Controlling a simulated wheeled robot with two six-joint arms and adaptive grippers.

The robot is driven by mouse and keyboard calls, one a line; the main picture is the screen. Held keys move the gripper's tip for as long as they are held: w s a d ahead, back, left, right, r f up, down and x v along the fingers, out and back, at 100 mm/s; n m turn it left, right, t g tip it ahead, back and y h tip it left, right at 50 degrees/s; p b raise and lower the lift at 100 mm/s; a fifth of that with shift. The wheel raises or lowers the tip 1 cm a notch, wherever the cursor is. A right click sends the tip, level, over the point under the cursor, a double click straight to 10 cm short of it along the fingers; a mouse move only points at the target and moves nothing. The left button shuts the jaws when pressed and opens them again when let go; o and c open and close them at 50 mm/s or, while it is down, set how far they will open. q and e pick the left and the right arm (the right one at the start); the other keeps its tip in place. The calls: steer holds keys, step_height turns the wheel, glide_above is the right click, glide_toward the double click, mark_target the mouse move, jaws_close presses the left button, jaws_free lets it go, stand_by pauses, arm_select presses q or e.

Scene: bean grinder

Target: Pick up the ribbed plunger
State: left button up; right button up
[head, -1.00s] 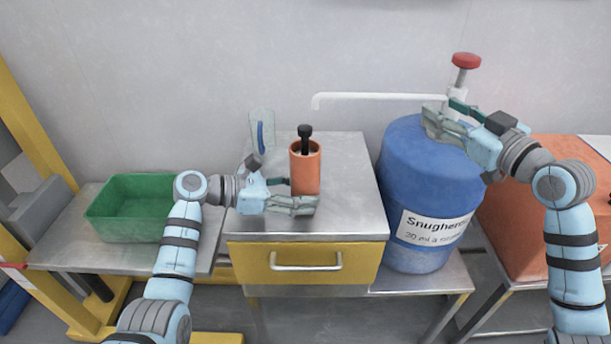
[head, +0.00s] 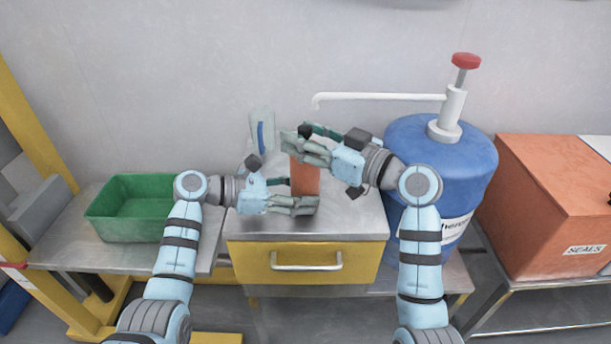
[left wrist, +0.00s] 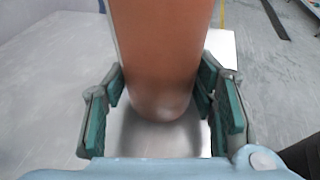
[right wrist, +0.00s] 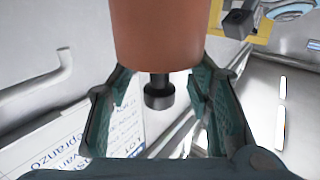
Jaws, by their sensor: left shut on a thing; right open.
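The plunger shows as a black knob on a short black stem (right wrist: 158,95) at the mouth of an orange-brown cylinder (head: 305,177); ribs cannot be made out. In the right wrist view the knob is between the spread fingers, apart from both pads. In the head view my right gripper (head: 308,142) is open at the cylinder's top and hides most of the knob. My left gripper (head: 296,197) is shut around the cylinder's lower part, which stands upright on the metal top. The cylinder (left wrist: 165,55) also fills the middle of the left wrist view, between the pads.
The cylinder stands on a metal-topped cabinet (head: 350,220) with a yellow drawer. A clear bottle-like object (head: 262,130) is behind. A green bin (head: 110,215) is left; a blue drum (head: 470,165) with a red-topped pump (head: 452,105) and an orange box (head: 555,205) are right.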

jaws_close()
steer(key=shift+r, duration=0.1)
stand_by(0.3)
arm_select(q)
steer(key=o, duration=0.9)
arm_select(e)
step_height(320, 180, up, 18)
arm_select(q)
steer(key=shift+o, duration=0.2)
